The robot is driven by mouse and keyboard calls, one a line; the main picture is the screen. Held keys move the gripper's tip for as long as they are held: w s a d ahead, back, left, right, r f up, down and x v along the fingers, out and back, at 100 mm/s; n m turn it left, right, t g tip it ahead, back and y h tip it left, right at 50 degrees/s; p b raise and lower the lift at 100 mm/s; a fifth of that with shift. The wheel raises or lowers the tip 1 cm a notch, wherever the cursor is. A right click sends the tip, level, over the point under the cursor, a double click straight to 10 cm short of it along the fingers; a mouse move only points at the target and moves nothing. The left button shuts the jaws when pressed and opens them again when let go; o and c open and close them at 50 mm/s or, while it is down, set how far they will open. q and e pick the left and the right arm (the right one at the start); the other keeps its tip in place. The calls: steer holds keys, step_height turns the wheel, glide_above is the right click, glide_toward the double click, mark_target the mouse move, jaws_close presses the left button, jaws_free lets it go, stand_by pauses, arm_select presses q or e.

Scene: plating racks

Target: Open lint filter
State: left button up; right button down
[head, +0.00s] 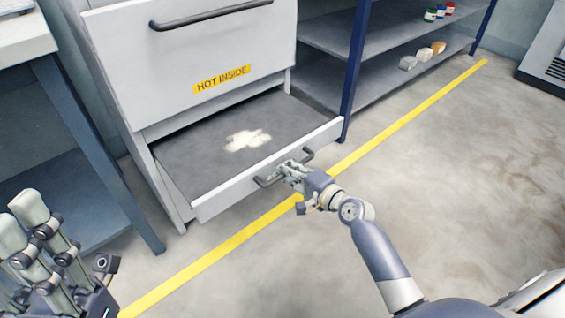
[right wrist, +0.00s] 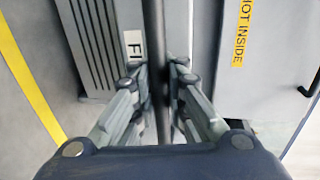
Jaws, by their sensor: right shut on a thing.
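The lint filter is a wide grey tray drawer (head: 190,163) low in the white machine, pulled out, with a pale front edge. A pale patch of lint (head: 248,140) lies on its dark surface. My right gripper (head: 290,172) is shut on the dark bar handle (head: 308,154) of the drawer front. In the right wrist view the handle bar (right wrist: 154,50) runs upright between my right gripper's fingers (right wrist: 163,85). A label (right wrist: 133,47), partly hidden, shows beside it. My left gripper (head: 45,222) is open and empty at the lower left, away from the drawer.
The upper machine door (head: 190,60) is closed, with a yellow HOT INSIDE sign (head: 221,79) and a bar handle. A blue-legged bench (head: 75,200) stands left, a shelf (head: 375,83) right. A yellow floor line (head: 400,122) passes in front; the floor at right is clear.

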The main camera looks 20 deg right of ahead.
steer(key=shift+s, duration=0.1)
steer(key=c, duration=1.6)
jaws_free()
steer(key=shift+d, duration=0.1)
steer(key=v, duration=1.2)
